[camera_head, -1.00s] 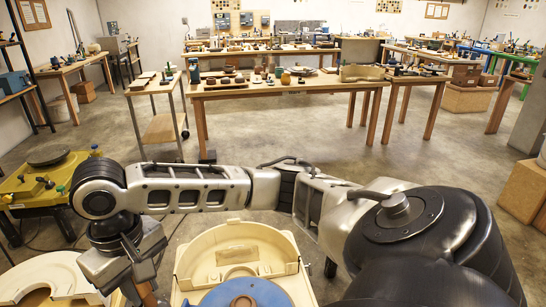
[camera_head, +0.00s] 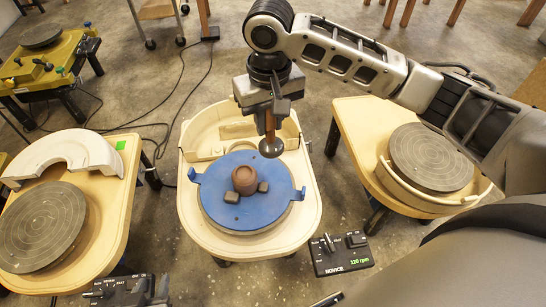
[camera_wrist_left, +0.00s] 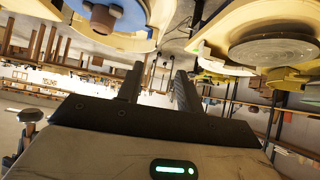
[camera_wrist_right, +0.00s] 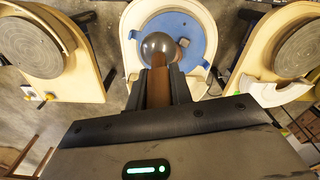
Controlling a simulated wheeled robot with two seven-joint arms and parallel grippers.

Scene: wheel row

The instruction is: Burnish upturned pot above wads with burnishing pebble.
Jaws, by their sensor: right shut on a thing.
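The upturned pot (camera_head: 245,179) is a small reddish-brown cup shape on a blue round bat (camera_head: 224,205) on the middle wheel. Grey-brown wads (camera_head: 263,187) sit around its foot; any behind it are hidden. My right gripper (camera_head: 270,108) is shut on the brown handle of the burnishing pebble (camera_head: 271,147), a dark, glossy ball pointing down. The pebble appears above and just right of the pot, apart from it. In the right wrist view the pebble (camera_wrist_right: 158,47) partly covers the pot (camera_wrist_right: 183,42). My left gripper (camera_wrist_left: 158,82) is open and empty in the left wrist view.
The middle wheel's cream splash pan (camera_head: 190,155) surrounds the bat. A control box (camera_head: 340,253) reading NOVICE and 126 rpm is at front right. Other wheels stand left (camera_head: 42,230) and right (camera_head: 430,157).

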